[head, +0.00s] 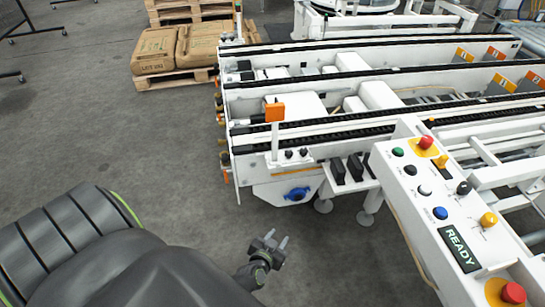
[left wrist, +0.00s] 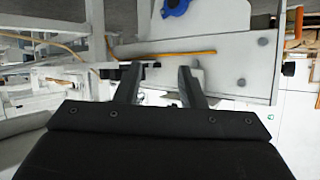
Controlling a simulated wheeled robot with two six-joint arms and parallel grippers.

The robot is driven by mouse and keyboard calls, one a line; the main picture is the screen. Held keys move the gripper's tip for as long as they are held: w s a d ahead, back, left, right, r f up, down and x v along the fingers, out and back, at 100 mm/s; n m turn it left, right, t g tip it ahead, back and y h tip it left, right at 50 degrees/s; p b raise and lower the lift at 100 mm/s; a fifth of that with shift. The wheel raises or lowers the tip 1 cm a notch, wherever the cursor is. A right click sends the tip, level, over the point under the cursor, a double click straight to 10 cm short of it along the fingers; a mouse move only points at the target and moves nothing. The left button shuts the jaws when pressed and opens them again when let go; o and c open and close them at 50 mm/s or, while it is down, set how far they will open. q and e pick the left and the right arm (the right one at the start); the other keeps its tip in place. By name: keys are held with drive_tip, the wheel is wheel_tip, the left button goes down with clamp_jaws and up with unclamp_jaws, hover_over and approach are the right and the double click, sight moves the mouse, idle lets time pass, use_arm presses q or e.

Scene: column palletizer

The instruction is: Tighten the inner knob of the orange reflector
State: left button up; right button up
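The orange reflector (head: 275,112) stands on a white upright post at the near corner of the conveyor frame. Two small black knobs sit side by side at the foot of its post, a left one (head: 288,154) and a right one (head: 303,152). My left gripper (head: 277,238) is open and empty, apart from the knobs and lower in the picture, over the grey floor. In the left wrist view its two fingers (left wrist: 158,76) are spread before the white frame. The reflector cannot be made out there. My right gripper is not in view.
A blue handle (head: 296,194) is on the white plate below the knobs; it also shows in the left wrist view (left wrist: 171,7). A white control panel (head: 420,185) with coloured buttons stands at right. Sacks on a pallet (head: 180,80) are at upper left.

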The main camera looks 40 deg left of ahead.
use_arm(q)
drive_tip(key=shift+s+d+f+g+h+p, duration=0.1)
drive_tip(key=shift+s+f+g+h+p, duration=0.15)
drive_tip(key=shift+s+f, duration=0.4)
drive_tip(key=shift+s+d+f+g+h+p, duration=0.15)
drive_tip(key=shift+s+f+g, duration=0.25)
drive_tip(key=shift+s, duration=0.4)
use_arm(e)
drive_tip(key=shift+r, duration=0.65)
use_arm(q)
drive_tip(key=shift+a, duration=0.1)
